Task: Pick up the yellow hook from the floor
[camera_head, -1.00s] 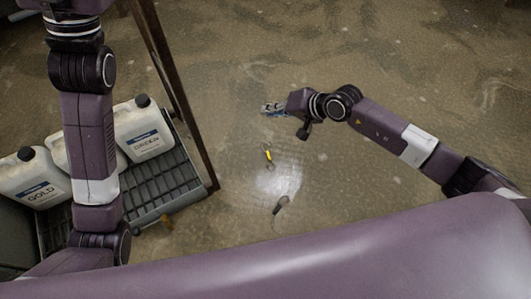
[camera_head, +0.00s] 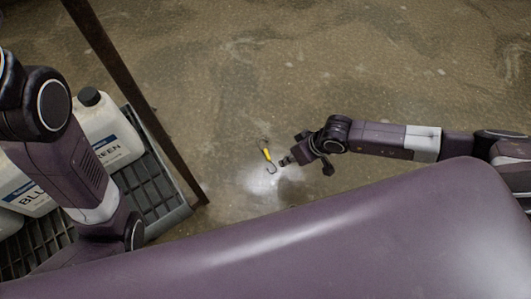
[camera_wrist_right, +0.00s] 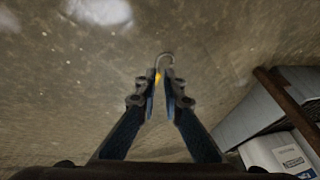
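The yellow hook (camera_head: 266,154) lies on the floor in the head view, its bare metal curve at the lower end. My right gripper (camera_head: 284,161) is close beside it on the right. In the right wrist view, the fingers of my right gripper (camera_wrist_right: 167,84) are apart with a narrow gap. The hook's yellow part (camera_wrist_right: 157,78) shows at the left fingertip, partly hidden, and its metal curve shows beyond the tips. I cannot tell whether they touch. My left gripper is out of view; only my left arm shows.
White jugs (camera_head: 112,140) with dark caps stand on a slatted grey rack (camera_head: 172,206) at the left. A brown post (camera_head: 128,92) rises beside the rack. It also shows at the right of the wrist view (camera_wrist_right: 285,98). The floor (camera_head: 380,60) beyond the hook is clear.

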